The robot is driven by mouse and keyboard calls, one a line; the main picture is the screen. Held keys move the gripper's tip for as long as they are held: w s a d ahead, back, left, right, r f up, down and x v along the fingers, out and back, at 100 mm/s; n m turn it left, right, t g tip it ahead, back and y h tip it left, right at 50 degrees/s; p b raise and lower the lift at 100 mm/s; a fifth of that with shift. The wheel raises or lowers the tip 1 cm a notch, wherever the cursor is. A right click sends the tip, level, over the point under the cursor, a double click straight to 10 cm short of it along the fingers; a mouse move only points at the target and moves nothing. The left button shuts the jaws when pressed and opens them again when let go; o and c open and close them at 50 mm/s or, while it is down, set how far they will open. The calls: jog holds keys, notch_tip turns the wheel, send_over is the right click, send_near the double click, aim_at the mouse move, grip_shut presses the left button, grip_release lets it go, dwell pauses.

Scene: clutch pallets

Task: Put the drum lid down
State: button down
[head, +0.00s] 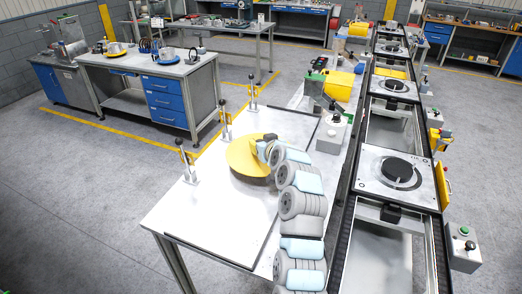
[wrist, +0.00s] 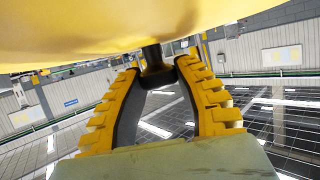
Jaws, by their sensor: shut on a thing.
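The drum lid is a round yellow disc (head: 243,160) in the head view, over the white table near its middle. A dark shadow or edge shows under its near side; I cannot tell whether it touches the table. In the wrist view the yellow lid (wrist: 130,30) fills the top of the picture. My gripper (wrist: 157,72) has its yellow, black-padded fingers closed on a dark grip piece joined to the lid. In the head view my gripper (head: 268,146) is at the lid's right side, partly hidden by my arm.
The white table (head: 215,215) has bare room left and in front of the lid. Several upright lever clamps (head: 188,165) stand along its left edge. A conveyor with pallets (head: 395,172) runs along the right. A workbench with blue drawers (head: 165,100) stands behind left.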

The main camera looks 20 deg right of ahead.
jog(key=shift+w+d+f, duration=0.35)
jog(key=shift+w+f, duration=0.1)
jog(key=shift+f, duration=0.15)
jog(key=shift+f+p, duration=0.6)
jog(key=shift+f, duration=1)
jog(key=shift+f, duration=0.1)
jog(key=c, duration=0.8)
grip_release()
